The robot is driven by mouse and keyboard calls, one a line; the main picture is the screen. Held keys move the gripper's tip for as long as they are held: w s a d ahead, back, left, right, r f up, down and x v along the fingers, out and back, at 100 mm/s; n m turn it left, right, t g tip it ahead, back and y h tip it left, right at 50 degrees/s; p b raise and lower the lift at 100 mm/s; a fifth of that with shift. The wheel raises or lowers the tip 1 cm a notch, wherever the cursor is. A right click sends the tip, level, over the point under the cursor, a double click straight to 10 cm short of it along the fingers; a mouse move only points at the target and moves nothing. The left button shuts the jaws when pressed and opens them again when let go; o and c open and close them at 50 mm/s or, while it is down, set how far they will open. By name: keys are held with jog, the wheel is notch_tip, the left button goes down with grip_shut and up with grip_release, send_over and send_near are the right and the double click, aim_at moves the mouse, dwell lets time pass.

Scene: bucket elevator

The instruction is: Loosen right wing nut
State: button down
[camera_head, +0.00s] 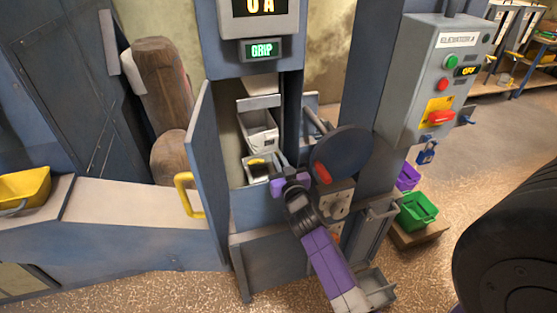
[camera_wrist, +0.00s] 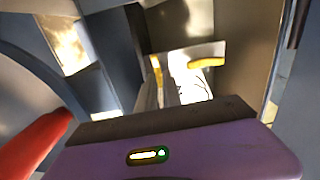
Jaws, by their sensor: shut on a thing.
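My gripper (camera_head: 268,170) reaches through the elevator's open front to the lower bucket (camera_head: 253,178). A yellow part shows beside the fingertips there. In the wrist view, my fingers (camera_wrist: 165,92) are close together at a pale bucket face (camera_wrist: 195,85). A small yellow piece (camera_wrist: 156,66) is at their tips, apparently the right wing nut, mostly hidden by the fingers. A second yellow piece (camera_wrist: 207,62) sticks out to the right, apart from the fingers. My gripper is shut on the piece at its tips, though the contact itself is hard to see.
A blue door (camera_head: 207,150) with a yellow handle (camera_head: 187,195) stands open on the left. A round blue wheel (camera_head: 340,155) with a red grip (camera_head: 322,173) is close to my arm on the right. Another bucket (camera_head: 260,140) hangs above. A display (camera_head: 261,50) reads GRIP.

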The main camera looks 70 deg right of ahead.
jog(key=shift+w+a+f+n+b, duration=0.15)
jog(key=shift+f+n+b, duration=0.05)
jog(key=shift+n, duration=2.65)
jog(key=shift+w+a+f+n+b, duration=0.15)
jog(key=shift+w+f+n, duration=0.1)
jog(key=shift+n, duration=2.55)
jog(key=shift+w+a+f+n+b, duration=0.1)
jog(key=shift+a+f+n+b, duration=0.1)
jog(key=shift+n, duration=2.65)
jog(key=c, duration=1.5)
grip_release()
